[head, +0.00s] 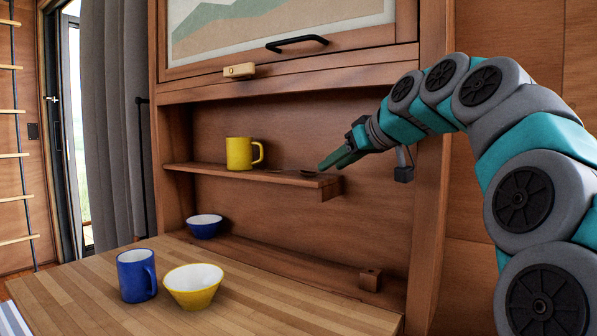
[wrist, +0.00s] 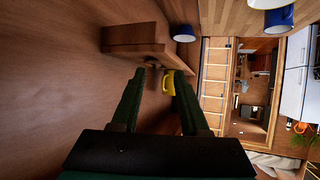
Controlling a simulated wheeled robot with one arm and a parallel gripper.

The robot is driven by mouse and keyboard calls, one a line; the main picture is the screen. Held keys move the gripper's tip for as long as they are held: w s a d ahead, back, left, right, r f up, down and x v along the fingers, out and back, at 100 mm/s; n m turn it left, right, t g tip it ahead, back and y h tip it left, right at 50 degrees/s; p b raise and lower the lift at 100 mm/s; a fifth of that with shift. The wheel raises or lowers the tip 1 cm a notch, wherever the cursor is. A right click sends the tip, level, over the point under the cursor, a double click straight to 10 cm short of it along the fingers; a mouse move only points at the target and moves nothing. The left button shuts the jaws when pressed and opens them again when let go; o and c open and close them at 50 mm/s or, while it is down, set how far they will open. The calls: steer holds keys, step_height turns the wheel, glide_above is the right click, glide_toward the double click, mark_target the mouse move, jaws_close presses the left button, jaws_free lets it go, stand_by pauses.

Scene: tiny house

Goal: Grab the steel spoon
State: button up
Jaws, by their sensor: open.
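The steel spoon (head: 308,173) lies on the narrow wooden shelf (head: 230,176), near its right end. It is small and dark in the head view, and partly hard to make out. In the wrist view a small dark shape that looks like the spoon (wrist: 152,65) shows just beyond the fingertips. My gripper (head: 322,167) is at the shelf's right end, close beside the spoon. The wrist view shows my gripper (wrist: 160,74) with its two green fingers apart and nothing held between them. I cannot tell whether a finger touches the spoon.
A yellow mug (head: 239,153) stands on the shelf left of the spoon; it also shows between the fingers in the wrist view (wrist: 168,83). Below are a blue bowl (head: 204,230), a blue mug (head: 134,280) and a yellow bowl (head: 193,291). A cabinet (head: 290,80) overhangs the shelf.

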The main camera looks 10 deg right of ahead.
steer(key=p, duration=0.2)
glide_toward(294, 176)
steer(key=w, duration=0.1)
steer(key=w+a, duration=0.1)
steer(key=w, duration=0.1)
steer(key=shift+w+a, duration=0.1)
steer(key=shift+a, duration=0.05)
steer(key=shift+w+a, duration=0.25)
steer(key=shift+w, duration=0.3)
steer(key=x, duration=0.5)
jaws_close()
